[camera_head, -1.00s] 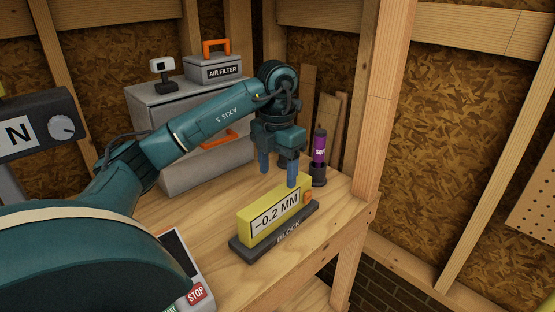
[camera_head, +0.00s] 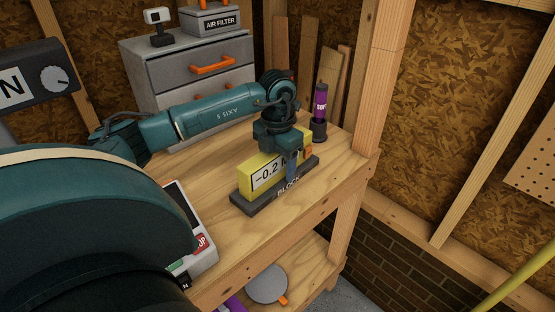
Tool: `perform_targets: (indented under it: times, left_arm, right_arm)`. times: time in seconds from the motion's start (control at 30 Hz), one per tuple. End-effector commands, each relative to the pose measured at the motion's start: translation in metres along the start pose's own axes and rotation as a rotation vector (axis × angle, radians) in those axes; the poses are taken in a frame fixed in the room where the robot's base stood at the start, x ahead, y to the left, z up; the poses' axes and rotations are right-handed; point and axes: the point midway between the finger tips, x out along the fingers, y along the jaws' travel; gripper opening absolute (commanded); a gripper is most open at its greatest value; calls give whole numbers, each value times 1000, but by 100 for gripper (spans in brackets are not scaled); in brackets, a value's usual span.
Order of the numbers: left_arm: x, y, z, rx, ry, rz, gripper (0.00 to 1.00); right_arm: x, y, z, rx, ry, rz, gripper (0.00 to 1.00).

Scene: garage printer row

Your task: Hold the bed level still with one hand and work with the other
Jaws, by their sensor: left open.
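The bed level is a yellow block (camera_head: 260,176) with a "-0.2 MM" label. It stands upright in a dark base marked "BLOCK" (camera_head: 255,204) on the wooden bench. My left gripper (camera_head: 287,165) is lowered over the right part of the yellow block, pointing down. One blue finger is in front of the block and covers the end of its label. The other finger is hidden behind the gripper body and block. The jaws are open, and I cannot tell whether a finger touches the block. My right gripper is out of view.
A grey drawer cabinet (camera_head: 165,82) carries an "AIR FILTER" box (camera_head: 213,20). A purple tube (camera_head: 320,102) stands in a dark holder behind the gripper. A control box with a red button (camera_head: 203,243) is at the front left. A wooden post (camera_head: 375,90) rises at the bench's right corner.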

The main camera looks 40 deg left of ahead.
Motion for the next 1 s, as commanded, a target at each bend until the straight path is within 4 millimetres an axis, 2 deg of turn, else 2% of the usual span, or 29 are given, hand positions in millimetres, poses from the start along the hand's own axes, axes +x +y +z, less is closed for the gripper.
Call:
perform_targets:
  times: [0.07,0.7,1.0]
  left_arm:
    - [0,0,0,0,0,0,59]
    - [0,0,0,0,0,0,8]
    - [-1,0,0,0,0,0,8]
  right_arm:
    - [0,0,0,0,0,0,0]
    - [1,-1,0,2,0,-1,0]
    - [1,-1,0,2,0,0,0]
